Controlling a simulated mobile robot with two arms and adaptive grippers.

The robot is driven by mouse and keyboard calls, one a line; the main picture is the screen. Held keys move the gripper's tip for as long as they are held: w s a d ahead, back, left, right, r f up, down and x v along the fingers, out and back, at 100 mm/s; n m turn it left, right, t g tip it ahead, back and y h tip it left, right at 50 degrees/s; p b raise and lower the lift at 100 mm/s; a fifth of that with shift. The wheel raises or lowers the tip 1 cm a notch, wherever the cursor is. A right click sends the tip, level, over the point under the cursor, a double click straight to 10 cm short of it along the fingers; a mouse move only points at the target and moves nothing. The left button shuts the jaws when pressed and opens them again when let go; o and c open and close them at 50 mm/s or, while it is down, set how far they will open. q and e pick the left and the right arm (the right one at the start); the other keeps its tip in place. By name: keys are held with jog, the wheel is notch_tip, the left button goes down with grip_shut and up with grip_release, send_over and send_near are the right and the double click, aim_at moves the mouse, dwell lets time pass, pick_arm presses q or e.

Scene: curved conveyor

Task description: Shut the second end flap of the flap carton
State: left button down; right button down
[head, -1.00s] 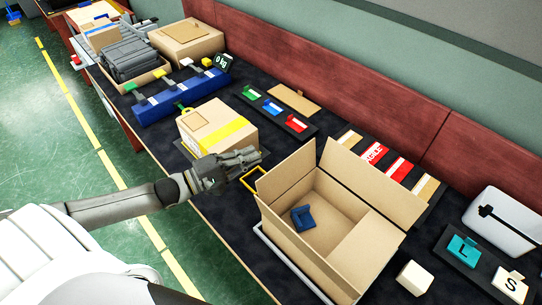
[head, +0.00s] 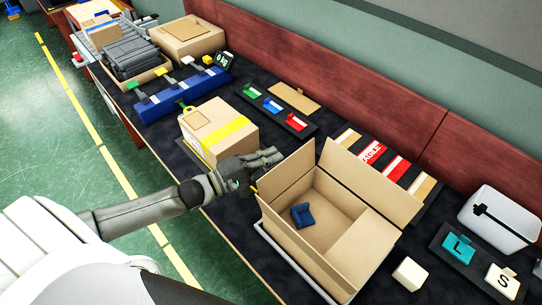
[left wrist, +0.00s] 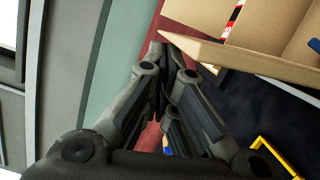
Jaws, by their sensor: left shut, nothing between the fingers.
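The flap carton (head: 290,238) is an open brown box with a small blue item (head: 303,216) inside. Its left end flap (head: 287,173) stands up and leans outward. Its long back flap (head: 371,182) is also raised. A panel at the right end (head: 362,247) lies folded inward over part of the opening. My left gripper (head: 278,156) is shut and empty, just left of the left end flap's upper edge; I cannot tell whether they touch. In the left wrist view, the closed fingertips (left wrist: 165,52) are close to a carton flap edge (left wrist: 235,58). My right gripper is not in view.
A taped carton (head: 218,133) stands left of my gripper. A yellow frame (left wrist: 270,150) lies below the gripper. Label blocks on a dark strip (head: 275,108) are behind.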

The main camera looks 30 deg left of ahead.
aim_at(282, 169)
pick_arm(q)
jog(key=d+p, duration=0.1)
jog(key=s+d+r+p, duration=0.1)
jog(key=d+p, duration=0.1)
jog(key=shift+s+d+r, duration=0.15)
jog(key=shift+d+r, duration=0.1)
jog(key=shift+r, duration=0.1)
jog(key=shift+s+d+f, duration=0.1)
jog(key=shift+s+d, duration=0.05)
jog(key=shift+d, duration=0.15)
jog(key=shift+a, duration=0.1)
